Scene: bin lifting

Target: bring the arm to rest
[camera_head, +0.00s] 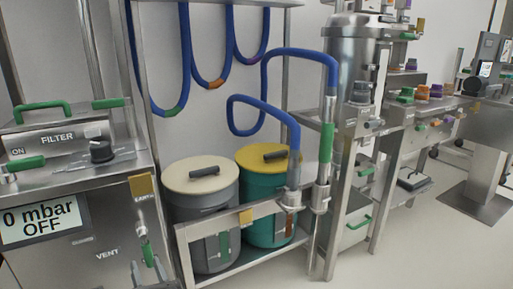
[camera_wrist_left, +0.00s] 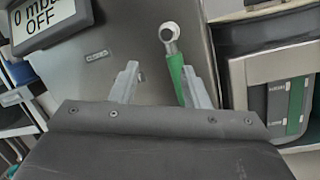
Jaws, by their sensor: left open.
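My left gripper (camera_head: 148,272) is low at the front left in the head view, in front of the steel cabinet with the VENT label. Its two grey fingers are apart in the left wrist view (camera_wrist_left: 160,88), and nothing is gripped. A green-handled vent valve (camera_head: 147,254) is just beyond the fingertips. In the left wrist view, the green handle (camera_wrist_left: 177,72) runs close beside the right finger; I cannot tell whether they touch. My right gripper is in neither view.
The filter cabinet with its display (camera_head: 40,219) stands close at left. A grey bin (camera_head: 203,225) with a cream lid and a teal bin (camera_head: 262,190) with a yellow lid stand in a steel rack. Blue hoses (camera_head: 187,50) hang above. Open floor (camera_head: 420,245) lies at right.

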